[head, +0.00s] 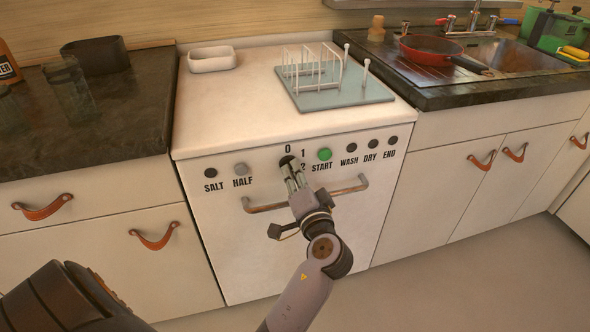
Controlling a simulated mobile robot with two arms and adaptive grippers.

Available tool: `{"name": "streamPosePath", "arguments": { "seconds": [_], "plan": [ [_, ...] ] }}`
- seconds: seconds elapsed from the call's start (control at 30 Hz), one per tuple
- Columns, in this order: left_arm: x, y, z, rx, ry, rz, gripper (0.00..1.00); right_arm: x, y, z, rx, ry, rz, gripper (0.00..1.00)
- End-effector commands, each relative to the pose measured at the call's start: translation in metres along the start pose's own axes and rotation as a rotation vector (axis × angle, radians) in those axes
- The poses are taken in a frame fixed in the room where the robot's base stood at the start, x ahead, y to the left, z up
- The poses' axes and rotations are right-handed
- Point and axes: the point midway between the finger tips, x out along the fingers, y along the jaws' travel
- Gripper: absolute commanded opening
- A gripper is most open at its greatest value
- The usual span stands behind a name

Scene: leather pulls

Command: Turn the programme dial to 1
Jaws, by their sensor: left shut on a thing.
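The programme dial (287,161) is a dark round knob on the front panel of the white dishwasher (340,205). The marks 0, 1 and 2 stand around it, with 0 above and 1 and 2 on its right. My left gripper (290,171) reaches up to the panel from below and is shut on the dial. Its fingers cover the lower part of the dial, and I cannot tell which mark the dial points to. My right gripper is not in view.
A green START button (324,154) sits right of the dial, and the HALF button (240,169) sits left. The dishwasher's bar handle (347,190) runs just below, behind my gripper. A dish rack (318,68) and a white dish (212,60) stand on top.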

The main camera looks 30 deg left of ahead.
Motion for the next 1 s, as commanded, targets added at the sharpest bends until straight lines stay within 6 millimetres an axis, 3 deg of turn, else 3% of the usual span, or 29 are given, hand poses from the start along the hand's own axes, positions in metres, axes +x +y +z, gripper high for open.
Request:
{"name": "streamPosePath", "arguments": {
  "seconds": [0.5,0.53,0.8,1.0],
  "plan": [
    [0.0002,-0.0003,-0.0006,0.017,0.002,-0.001,0.00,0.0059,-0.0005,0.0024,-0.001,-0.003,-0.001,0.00],
    [0.0002,-0.0004,-0.0006,0.017,0.002,-0.001,0.13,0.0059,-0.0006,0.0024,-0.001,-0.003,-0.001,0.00],
    [0.0001,-0.0001,-0.0003,0.017,0.001,-0.001,0.31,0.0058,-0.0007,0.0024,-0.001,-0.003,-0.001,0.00],
    [0.0001,0.0000,-0.0001,0.017,0.001,0.000,0.31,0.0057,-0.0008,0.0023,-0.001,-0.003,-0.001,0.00]
  ]
}}
